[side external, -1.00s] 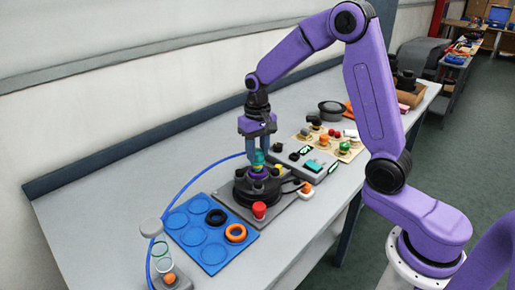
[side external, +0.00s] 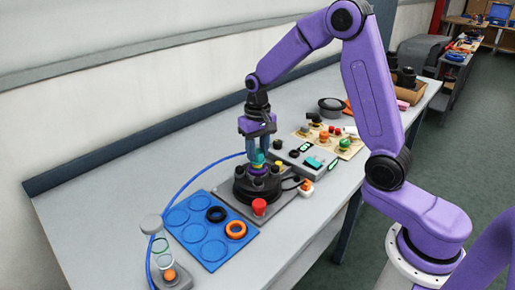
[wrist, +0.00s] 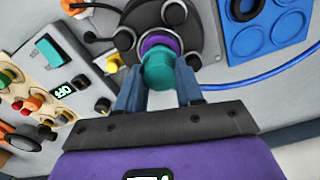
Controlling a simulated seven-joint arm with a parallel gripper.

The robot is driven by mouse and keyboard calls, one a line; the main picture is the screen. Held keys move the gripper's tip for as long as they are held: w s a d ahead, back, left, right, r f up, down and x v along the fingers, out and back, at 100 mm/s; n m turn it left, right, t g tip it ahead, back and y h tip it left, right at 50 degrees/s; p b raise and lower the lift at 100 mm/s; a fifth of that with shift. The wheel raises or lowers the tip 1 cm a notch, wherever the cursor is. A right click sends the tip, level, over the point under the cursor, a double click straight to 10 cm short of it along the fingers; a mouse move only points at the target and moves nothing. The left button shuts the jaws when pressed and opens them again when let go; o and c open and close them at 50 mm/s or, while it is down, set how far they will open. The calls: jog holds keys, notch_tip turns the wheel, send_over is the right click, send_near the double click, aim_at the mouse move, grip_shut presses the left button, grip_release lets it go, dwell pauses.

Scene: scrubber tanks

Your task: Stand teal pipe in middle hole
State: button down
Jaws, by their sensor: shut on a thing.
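The teal pipe (wrist: 160,72) is between the fingers of my gripper (wrist: 158,90) in the wrist view. My gripper is shut on it. In the side view the teal pipe (side external: 258,158) shows below my gripper (side external: 258,145), over the middle of the black round fixture (side external: 244,190). A purple part (wrist: 158,44) lies around or just beyond the pipe's far end, at the fixture's centre. The pipe looks roughly upright. Its lower end is hidden, so I cannot tell how deep it sits in the middle hole.
A red knob (side external: 259,207) stands at the fixture's front. A blue tray (side external: 190,216) with round recesses holds a black ring (side external: 216,214) and an orange ring (side external: 236,229). A grey control box (side external: 305,157) stands to the right. A blue hose (side external: 195,180) runs behind the tray.

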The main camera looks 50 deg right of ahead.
jog(key=shift+f, duration=0.75)
dwell(1.2)
grip_release()
dwell(0.5)
dwell(0.3)
jog(key=shift+r, duration=3.55)
